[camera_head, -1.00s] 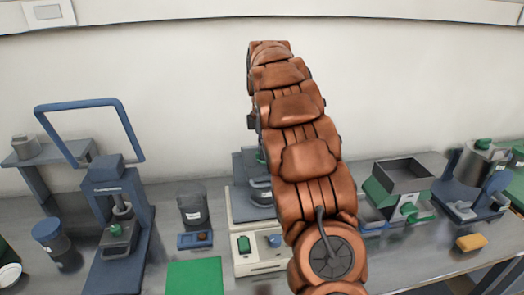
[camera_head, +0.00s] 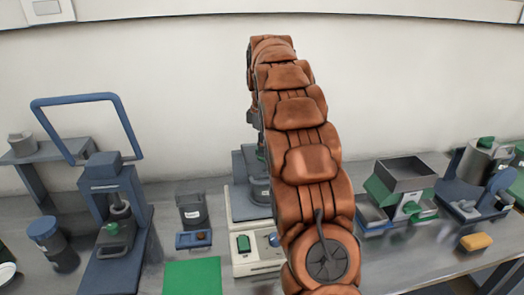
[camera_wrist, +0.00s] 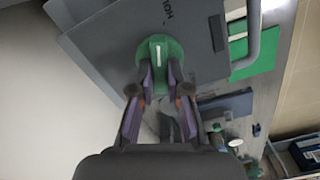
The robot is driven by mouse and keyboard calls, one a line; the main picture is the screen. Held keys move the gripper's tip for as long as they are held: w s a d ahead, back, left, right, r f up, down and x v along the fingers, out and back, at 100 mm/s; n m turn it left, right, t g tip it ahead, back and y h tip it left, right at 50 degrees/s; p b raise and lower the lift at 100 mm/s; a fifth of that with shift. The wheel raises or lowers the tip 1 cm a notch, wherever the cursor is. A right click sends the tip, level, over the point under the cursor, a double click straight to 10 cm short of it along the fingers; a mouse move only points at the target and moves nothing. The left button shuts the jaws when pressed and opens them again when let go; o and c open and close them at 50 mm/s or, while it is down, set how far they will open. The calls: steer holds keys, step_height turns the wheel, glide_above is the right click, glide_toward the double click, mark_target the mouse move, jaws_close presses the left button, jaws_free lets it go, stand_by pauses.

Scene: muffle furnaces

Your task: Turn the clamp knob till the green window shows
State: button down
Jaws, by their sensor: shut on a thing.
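The green clamp knob (camera_wrist: 158,55) with a white line on its face shows in the wrist view, against a grey plate (camera_wrist: 110,50) with partly visible dark lettering. My gripper (camera_wrist: 160,80) has its purple-padded fingers on either side of the knob and is shut on it. A small dark slot (camera_wrist: 217,33) lies in the plate to the right of the knob; it looks dark, with no green in it. I cannot tell whether it is the window. In the head view my arm hides the gripper and the knob.
A grey device on a cream base (camera_head: 258,259) stands partly behind my arm. A blue-framed press (camera_head: 102,200) and a dark jar (camera_head: 193,208) stand to the left, near a green mat (camera_head: 192,277). A grey hopper (camera_head: 404,175) and a yellow sponge (camera_head: 475,242) are at right.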

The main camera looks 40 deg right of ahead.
steer(key=shift+w, duration=0.1)
steer(key=c, duration=1.1)
jaws_free()
steer(key=shift+c, duration=0.2)
